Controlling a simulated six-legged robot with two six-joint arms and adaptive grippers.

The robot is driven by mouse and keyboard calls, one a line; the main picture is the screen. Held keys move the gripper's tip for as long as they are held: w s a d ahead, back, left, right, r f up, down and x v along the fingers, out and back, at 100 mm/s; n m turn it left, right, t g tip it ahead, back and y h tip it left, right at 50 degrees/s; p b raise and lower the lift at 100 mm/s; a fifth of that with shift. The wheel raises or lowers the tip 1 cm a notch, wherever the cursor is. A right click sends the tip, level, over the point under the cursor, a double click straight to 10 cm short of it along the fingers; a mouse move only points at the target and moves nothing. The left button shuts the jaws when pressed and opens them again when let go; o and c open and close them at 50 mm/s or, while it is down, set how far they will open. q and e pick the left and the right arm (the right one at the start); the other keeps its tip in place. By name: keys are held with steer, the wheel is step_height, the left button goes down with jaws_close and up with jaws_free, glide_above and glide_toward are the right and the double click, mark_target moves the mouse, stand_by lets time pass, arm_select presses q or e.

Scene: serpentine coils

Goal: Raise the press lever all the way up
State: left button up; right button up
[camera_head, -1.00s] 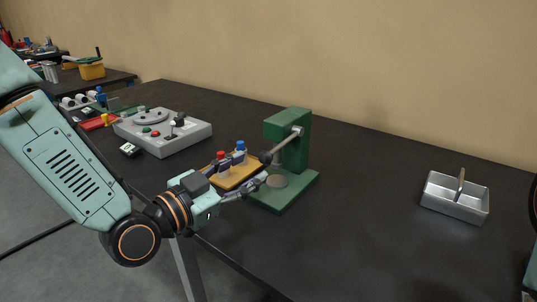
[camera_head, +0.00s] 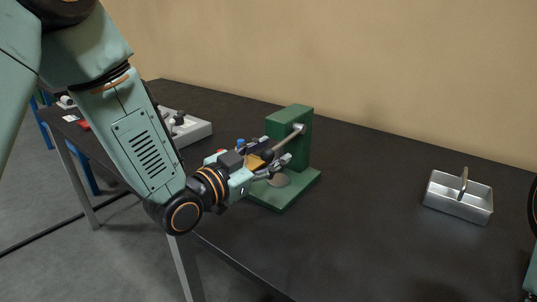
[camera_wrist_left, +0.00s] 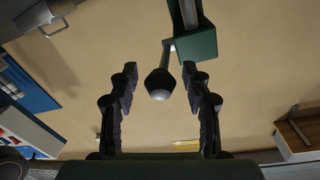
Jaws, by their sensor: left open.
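The green press (camera_head: 290,125) stands on the dark table. Its metal lever (camera_head: 284,143) slants down to the left from a pivot on the press's side. In the left wrist view the lever's dark round knob (camera_wrist_left: 159,84) shows in the gap between the two fingers, with space on both sides. My left gripper (camera_head: 277,151) is open at the lever's lower end and partly hides the knob in the head view. A round pad (camera_head: 279,180) sits on the press base under the lever. My right gripper is out of view.
A grey control box (camera_head: 196,130) is at the left, partly behind my left arm. A red and a blue topped item sit behind my gripper. The table between press and tray is clear.

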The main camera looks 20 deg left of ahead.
arm_select(q)
steer(key=shift+s+d+r, duration=0.1)
steer(key=shift+s, duration=0.05)
steer(key=shift+w+a, duration=0.2)
steer(key=shift+a, duration=0.05)
steer(key=c, duration=0.4)
steer(key=shift+d, duration=0.15)
steer(key=shift+c, duration=1.4)
jaws_close()
